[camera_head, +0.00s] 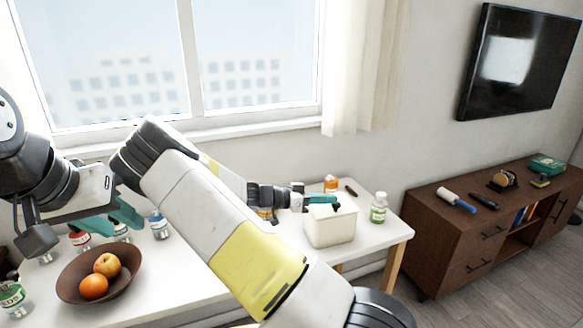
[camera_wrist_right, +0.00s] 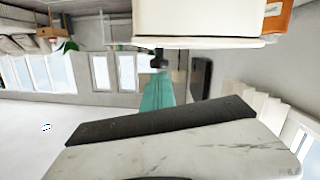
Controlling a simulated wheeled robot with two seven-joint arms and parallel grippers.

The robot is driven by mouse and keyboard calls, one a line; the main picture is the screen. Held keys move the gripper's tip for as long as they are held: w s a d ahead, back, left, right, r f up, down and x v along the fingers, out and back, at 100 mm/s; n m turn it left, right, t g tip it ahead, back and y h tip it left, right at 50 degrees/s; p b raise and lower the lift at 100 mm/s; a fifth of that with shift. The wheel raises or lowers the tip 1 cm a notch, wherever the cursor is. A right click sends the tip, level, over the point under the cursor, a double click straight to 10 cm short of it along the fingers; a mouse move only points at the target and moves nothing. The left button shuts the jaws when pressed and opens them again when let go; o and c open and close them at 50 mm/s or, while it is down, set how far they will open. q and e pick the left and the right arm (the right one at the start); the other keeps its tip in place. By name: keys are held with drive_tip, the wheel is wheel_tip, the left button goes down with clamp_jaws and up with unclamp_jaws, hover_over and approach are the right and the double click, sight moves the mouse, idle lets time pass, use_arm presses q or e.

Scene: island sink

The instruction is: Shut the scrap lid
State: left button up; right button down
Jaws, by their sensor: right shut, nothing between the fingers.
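The scrap bin (camera_head: 330,232) is a white box near the right end of the white table. Its white lid (camera_head: 345,210) lies about flat across the top, with a dark knob beside my fingertips. In the right wrist view, which is turned over, the bin (camera_wrist_right: 200,18), lid (camera_wrist_right: 215,43) and knob (camera_wrist_right: 158,62) show at the top. No clear gap shows between lid and bin. My right gripper (camera_head: 320,201) is shut and empty, its teal fingertips at the lid's top near the knob; contact is unclear. My left gripper (camera_head: 108,218) is open and empty, above the table's left part.
A brown bowl (camera_head: 70,285) with fruit and several small bottles stand on the left. A green-labelled bottle (camera_head: 378,208) stands right of the bin, an orange-capped jar (camera_head: 331,183) behind it. A brown cabinet (camera_head: 460,235) stands farther right. My right arm hides the table's middle.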

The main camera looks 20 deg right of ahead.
drive_tip(key=shift+s+f, duration=0.15)
drive_tip(key=shift+f, duration=0.1)
idle(0.5)
drive_tip(key=shift+a, duration=0.1)
